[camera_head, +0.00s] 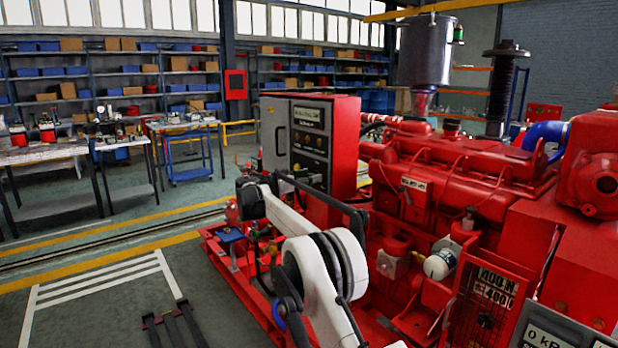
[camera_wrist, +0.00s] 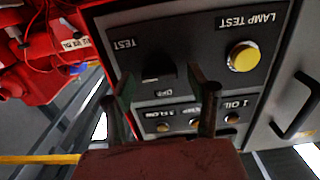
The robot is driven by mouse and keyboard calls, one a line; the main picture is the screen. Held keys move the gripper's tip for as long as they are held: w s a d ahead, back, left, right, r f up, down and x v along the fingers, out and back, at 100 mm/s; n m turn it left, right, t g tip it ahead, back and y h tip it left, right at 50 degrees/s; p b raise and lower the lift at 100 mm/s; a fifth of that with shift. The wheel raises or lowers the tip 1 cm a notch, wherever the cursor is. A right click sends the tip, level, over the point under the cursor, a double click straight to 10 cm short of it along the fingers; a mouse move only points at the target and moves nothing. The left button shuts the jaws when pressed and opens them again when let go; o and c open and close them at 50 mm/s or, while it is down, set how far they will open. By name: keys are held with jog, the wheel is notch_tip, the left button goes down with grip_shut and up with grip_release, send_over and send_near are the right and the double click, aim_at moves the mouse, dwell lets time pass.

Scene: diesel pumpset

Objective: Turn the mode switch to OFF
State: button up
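The red and grey control cabinet (camera_head: 313,140) stands left of the engine in the head view; its dark panel fills the wrist view, upside down. The mode switch (camera_wrist: 151,76) is a dark knob on this panel. A "TEST" label is at its upper left and an "OFF" label just below it in the picture. My gripper (camera_wrist: 158,90) is open, with one dark finger on each side of the switch in the picture. I cannot tell whether either finger touches it. In the head view my arm reaches to the cabinet's front, and the switch cannot be made out.
A yellow lamp test button (camera_wrist: 243,56) is to the right of the switch in the wrist view. Small indicators (camera_wrist: 163,126) sit in a row below it. A cabinet handle (camera_wrist: 296,107) is at far right. The red engine (camera_head: 440,180) stands right of the cabinet.

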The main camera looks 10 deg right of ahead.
jog(key=c, duration=1)
jog(key=shift+c, duration=0.2)
jog(key=shift+n, duration=0.3)
jog(key=n+p, duration=0.1)
jog(key=n, duration=0.2)
jog(key=shift+n, duration=0.4)
jog(key=n, duration=0.4)
jog(key=shift+w+a+f+n+p, duration=0.1)
jog(key=shift+n+p, duration=0.2)
jog(key=shift+p, duration=0.1)
jog(key=n, duration=0.4)
jog(key=shift+w+f+n, duration=0.1)
jog(key=shift+f+n, duration=0.05)
jog(key=shift+n, duration=1.95)
